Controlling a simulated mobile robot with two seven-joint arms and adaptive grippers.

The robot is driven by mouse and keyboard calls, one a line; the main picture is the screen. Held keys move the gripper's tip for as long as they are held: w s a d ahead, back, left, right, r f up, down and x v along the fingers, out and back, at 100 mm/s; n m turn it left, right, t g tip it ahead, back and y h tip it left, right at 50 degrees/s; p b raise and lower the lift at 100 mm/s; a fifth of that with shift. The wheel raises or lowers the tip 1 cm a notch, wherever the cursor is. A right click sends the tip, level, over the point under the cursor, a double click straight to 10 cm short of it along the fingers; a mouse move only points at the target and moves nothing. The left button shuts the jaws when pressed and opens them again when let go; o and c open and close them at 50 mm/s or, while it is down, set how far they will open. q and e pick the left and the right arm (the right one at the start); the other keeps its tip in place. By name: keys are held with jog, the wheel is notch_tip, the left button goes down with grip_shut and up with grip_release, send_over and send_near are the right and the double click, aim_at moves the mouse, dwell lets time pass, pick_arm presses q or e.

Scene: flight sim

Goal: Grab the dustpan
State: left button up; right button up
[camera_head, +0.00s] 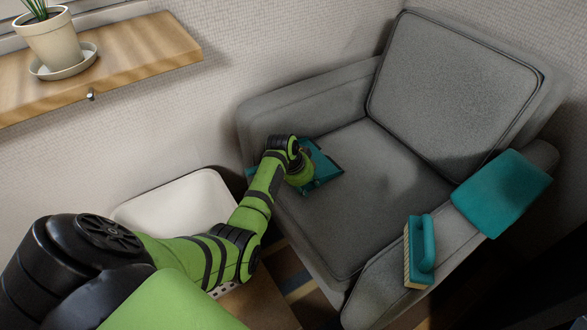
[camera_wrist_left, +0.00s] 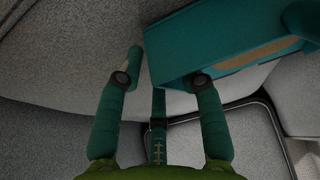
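The teal dustpan (camera_head: 325,167) lies on the grey armchair's seat near its left armrest, partly hidden behind my left arm and gripper in the head view. My left gripper (camera_head: 309,184) is low over the seat, right at the dustpan. In the left wrist view the dustpan (camera_wrist_left: 215,38) fills the upper right. The left gripper's fingers (camera_wrist_left: 165,72) are spread apart. The right finger overlaps the dustpan's near edge, while the left finger is clear of it. I cannot tell whether the right finger touches it. My right gripper is not in view.
The grey armchair (camera_head: 390,205) has a teal brush (camera_head: 420,250) and a teal cloth (camera_head: 502,190) on its right armrest. A white bin-like object (camera_head: 180,205) stands left of the chair. A wooden shelf (camera_head: 140,50) holds a potted plant (camera_head: 50,42).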

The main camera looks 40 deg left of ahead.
pick_arm(q)
jog(key=shift+f, duration=0.2)
grip_shut()
jog(key=shift+w+r, duration=0.1)
